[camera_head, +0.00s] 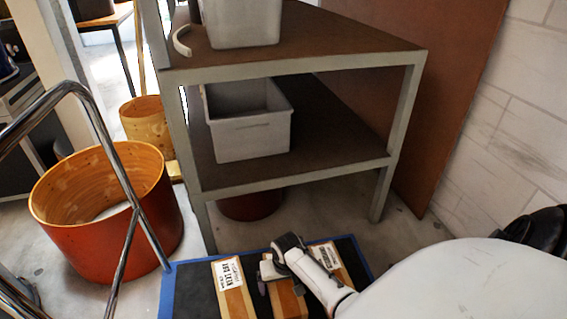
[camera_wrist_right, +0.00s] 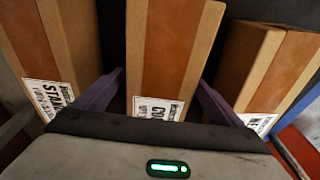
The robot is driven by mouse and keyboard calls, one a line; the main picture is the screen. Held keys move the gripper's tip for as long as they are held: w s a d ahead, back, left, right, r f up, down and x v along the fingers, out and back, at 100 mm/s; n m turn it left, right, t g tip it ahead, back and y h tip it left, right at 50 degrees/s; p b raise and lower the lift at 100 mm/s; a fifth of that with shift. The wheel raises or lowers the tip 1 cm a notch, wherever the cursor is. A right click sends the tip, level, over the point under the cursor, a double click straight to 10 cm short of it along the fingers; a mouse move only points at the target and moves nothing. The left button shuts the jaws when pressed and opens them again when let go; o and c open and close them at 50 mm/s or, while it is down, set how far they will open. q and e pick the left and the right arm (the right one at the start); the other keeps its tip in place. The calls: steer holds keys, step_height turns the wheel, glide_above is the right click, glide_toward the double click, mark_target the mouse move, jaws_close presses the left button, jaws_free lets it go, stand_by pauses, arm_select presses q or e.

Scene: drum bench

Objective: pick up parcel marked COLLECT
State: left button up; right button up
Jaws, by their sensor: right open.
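A brown parcel (camera_head: 289,302) with an orange stripe lies in the middle of the row. In the right wrist view this parcel (camera_wrist_right: 170,50) has a white label reading "CO…", the rest cut off. My right gripper (camera_head: 281,284) is over it, open, with one purple finger on each side of the parcel; contact cannot be told. A parcel labelled like "NEXT DAY" (camera_head: 233,290) lies to its left in the head view. A parcel labelled "STAN…" (camera_wrist_right: 50,60) is on the other side, partly behind my arm in the head view. My left gripper is not in view.
The parcels lie on a dark surface with a blue edge (camera_head: 169,292). A metal-framed shelf (camera_head: 300,68) with grey bins (camera_head: 250,140) stands behind. A red drum shell (camera_head: 105,225) and chrome tubing (camera_head: 125,185) are at the left. Neighbouring parcels leave narrow gaps.

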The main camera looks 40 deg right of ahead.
steer(key=c, duration=1.4)
steer(key=shift+w, duration=0.1)
steer(key=shift+c, duration=0.8)
